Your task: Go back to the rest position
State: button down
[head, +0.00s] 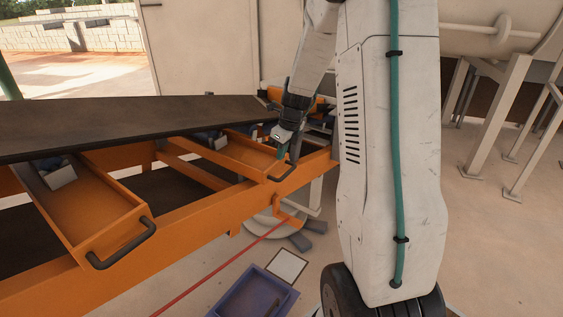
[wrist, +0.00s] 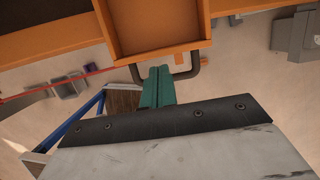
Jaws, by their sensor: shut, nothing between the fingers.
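My gripper (head: 287,152) is over the near end of the right orange tray in the head view, by the tray's dark handle (head: 285,176). In the wrist view my gripper's teal fingers (wrist: 158,84) are together, with nothing seen between them. They overlap the handle (wrist: 190,71) in that view, and I cannot tell whether they touch it. The orange tray (wrist: 160,30) lies just beyond the fingertips and its visible floor is empty.
A dark conveyor belt (head: 110,122) runs along the orange frame (head: 190,232). A second orange tray (head: 95,208) with a dark handle sits at left. A blue bin (head: 250,295) lies on the floor below. White metal legs (head: 477,120) stand at right.

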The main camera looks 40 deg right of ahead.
jog(key=v, duration=0.5)
jog(key=shift+s+d+r, duration=0.2)
jog(key=shift+s+r, duration=0.15)
jog(key=s+a+r+n, duration=0.3)
jog(key=s+a+n, duration=0.5)
jog(key=n, duration=0.3)
jog(key=s+a+r+n+g, duration=0.1)
jog(key=s+a+r+n, duration=0.3)
jog(key=s+a+n, duration=0.5)
jog(key=s+a+r+n, duration=0.3)
jog(key=s+a+n, duration=0.5)
jog(key=n, duration=0.5)
jog(key=s, duration=0.2)
jog(key=shift+s+a+r+h, duration=0.2)
jog(key=shift+s+r+h, duration=0.1)
jog(key=shift+s+r, duration=0.1)
